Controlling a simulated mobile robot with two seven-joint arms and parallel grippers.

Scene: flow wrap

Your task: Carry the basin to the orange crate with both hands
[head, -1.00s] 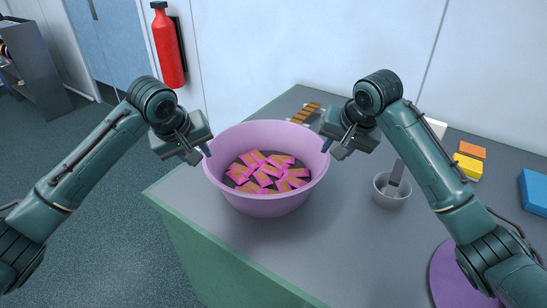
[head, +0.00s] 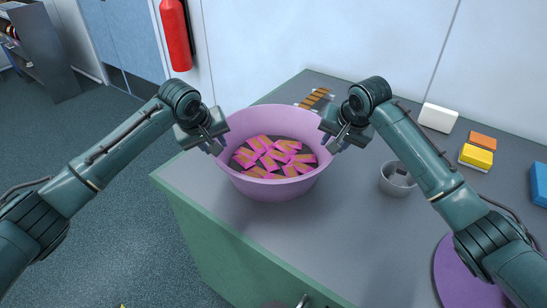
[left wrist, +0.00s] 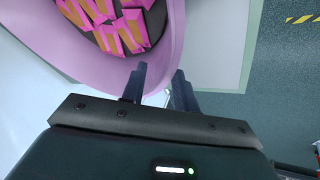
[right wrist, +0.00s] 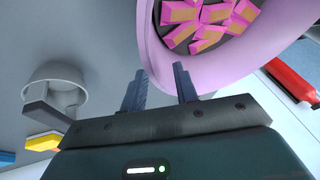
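The pink-purple basin (head: 268,190) stands upright on the grey counter and holds several pink-and-brown wrapped bars (head: 268,157). My left gripper (head: 219,143) is at the basin's left rim, and my right gripper (head: 330,138) is at its right rim. In the left wrist view the fingers (left wrist: 160,86) are apart, with the basin's rim (left wrist: 172,50) at the gap between them. In the right wrist view the fingers (right wrist: 160,86) are also apart, with the rim (right wrist: 152,55) at the gap. Contact with the rim cannot be told. No orange crate is in view.
A small grey pot (head: 396,180) stands right of the basin, near my right arm. A white block (head: 438,117), yellow block (head: 475,156), orange block (head: 482,141), blue block (head: 540,184) and purple disc (head: 465,275) lie on the counter (head: 330,235). Floor is open at left.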

